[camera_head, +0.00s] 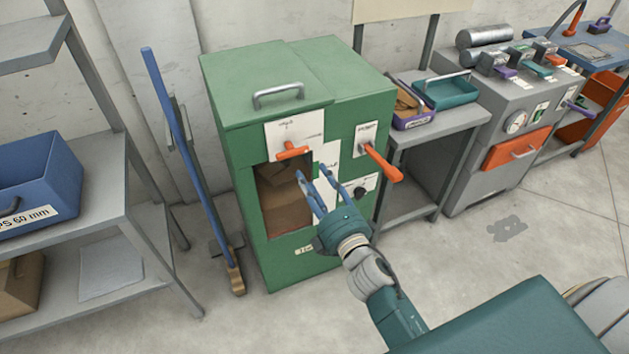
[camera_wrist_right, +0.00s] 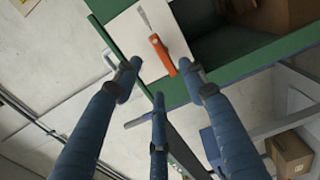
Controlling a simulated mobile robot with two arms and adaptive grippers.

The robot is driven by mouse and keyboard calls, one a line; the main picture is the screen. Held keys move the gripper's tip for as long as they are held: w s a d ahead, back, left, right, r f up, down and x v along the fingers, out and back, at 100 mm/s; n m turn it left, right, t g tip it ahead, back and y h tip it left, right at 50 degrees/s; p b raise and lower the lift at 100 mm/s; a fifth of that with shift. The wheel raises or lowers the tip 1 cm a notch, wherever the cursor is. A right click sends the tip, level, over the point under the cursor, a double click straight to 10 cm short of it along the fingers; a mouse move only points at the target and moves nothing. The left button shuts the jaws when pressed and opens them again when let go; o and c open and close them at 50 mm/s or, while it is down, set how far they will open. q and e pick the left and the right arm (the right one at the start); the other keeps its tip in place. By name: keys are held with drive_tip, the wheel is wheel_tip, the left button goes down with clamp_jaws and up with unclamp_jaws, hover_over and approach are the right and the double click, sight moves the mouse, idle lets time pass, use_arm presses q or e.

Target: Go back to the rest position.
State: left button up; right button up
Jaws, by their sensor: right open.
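My right gripper (camera_head: 318,190) is open and empty in front of the green machine (camera_head: 232,112), beside its square opening. Its blue fingers (camera_wrist_right: 160,85) spread apart in the right wrist view. An orange handle (camera_head: 292,150) on a white plate sits just above the opening, and it also shows between the fingers in the wrist view (camera_wrist_right: 162,55). The fingers look apart from it. A longer orange lever (camera_head: 382,162) sticks out to the right of the gripper. Brown material (camera_head: 285,200) shows inside the opening. My left gripper is not in view.
A grey shelf (camera_head: 100,180) with a blue bin (camera_head: 40,180) stands left. A blue-handled broom (camera_head: 180,130) leans beside the machine. A grey side table (camera_head: 445,125) with trays and a grey control unit (camera_head: 490,100) stand right. The floor at front left (camera_head: 260,325) is clear.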

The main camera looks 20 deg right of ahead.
drive_tip(key=s+f+m+g, duration=0.2)
drive_tip(key=s+f+g, duration=0.15)
drive_tip(key=f, duration=0.75)
drive_tip(key=s+f+m+g, duration=0.25)
drive_tip(key=s+f, duration=0.25)
drive_tip(key=f, duration=0.6)
drive_tip(key=s+f+m+g, duration=0.2)
drive_tip(key=s+f+m, duration=0.15)
drive_tip(key=f, duration=0.85)
drive_tip(key=s+f+m+g, duration=0.2)
drive_tip(key=s+f, duration=0.5)
drive_tip(key=s, duration=0.5)
drive_tip(key=s+d+f+m+g, duration=0.1)
drive_tip(key=s+f+m+g, duration=0.2)
drive_tip(key=s+f, duration=0.4)
drive_tip(key=s+d+f+m+g, duration=0.1)
drive_tip(key=s+f+g, duration=0.3)
drive_tip(key=s, duration=1.4)
wheel_tip(320, 180, down, 3)
drive_tip(key=shift+d+r+m+h, duration=0.15)
drive_tip(key=shift+m+h, duration=0.15)
drive_tip(key=shift+m, duration=0.6)
